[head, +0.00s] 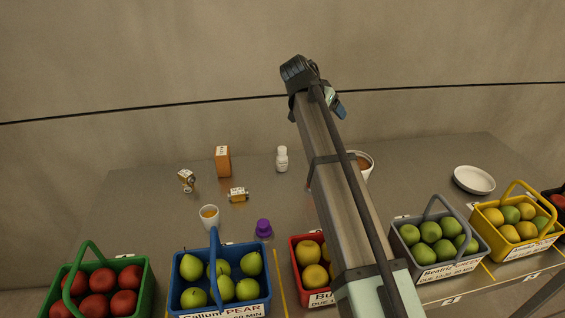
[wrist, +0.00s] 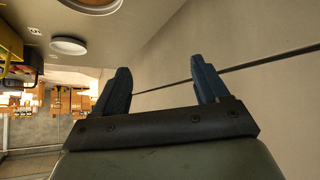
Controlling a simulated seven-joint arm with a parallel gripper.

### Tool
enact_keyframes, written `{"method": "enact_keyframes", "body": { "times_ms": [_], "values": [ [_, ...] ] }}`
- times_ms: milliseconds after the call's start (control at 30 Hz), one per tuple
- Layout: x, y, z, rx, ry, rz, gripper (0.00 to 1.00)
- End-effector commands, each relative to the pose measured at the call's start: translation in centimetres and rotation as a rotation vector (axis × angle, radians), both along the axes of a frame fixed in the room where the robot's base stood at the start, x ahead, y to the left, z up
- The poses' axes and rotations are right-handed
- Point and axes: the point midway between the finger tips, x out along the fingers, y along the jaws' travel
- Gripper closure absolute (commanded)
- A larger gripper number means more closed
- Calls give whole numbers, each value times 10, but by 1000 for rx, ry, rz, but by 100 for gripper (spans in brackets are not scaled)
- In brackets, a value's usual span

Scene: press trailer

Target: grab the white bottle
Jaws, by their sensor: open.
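The white bottle (head: 282,160) stands upright on the grey table in the head view, left of my arm and toward the back. It is small with a white cap. My gripper (wrist: 158,88) shows in the wrist view with its two dark blue fingers spread apart and nothing between them. In the head view my gripper (head: 338,105) is high at the end of my raised arm, above and to the right of the bottle and well apart from it. The bottle cannot be made out in the wrist view.
An orange-brown box (head: 223,161), a white cup (head: 209,217) and a purple item (head: 263,229) stand around the bottle. A bowl (head: 366,165) is partly behind my arm; a white plate (head: 474,180) lies right. Fruit baskets, including a blue one (head: 221,299), line the front edge.

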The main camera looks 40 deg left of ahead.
Motion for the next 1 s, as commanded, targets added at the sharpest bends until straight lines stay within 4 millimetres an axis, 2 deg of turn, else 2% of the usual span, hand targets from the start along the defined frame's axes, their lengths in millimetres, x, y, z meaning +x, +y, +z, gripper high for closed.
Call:
{"method": "enact_keyframes", "body": {
  "times_ms": [33, 167, 200, 300, 433, 633, 1000],
  "values": [
    [-16, 20, 1, 18, 13, 20, 26],
    [-54, 64, -6, 57, 73, 74, 26],
    [-67, 78, -12, 66, 107, 102, 26],
    [-85, 99, -35, 76, 201, 169, 26],
    [-97, 113, -58, 81, 296, 240, 26],
    [-106, 123, -77, 86, 369, 300, 26],
    [-86, 126, -130, 86, 373, 302, 26]
  ]
}}
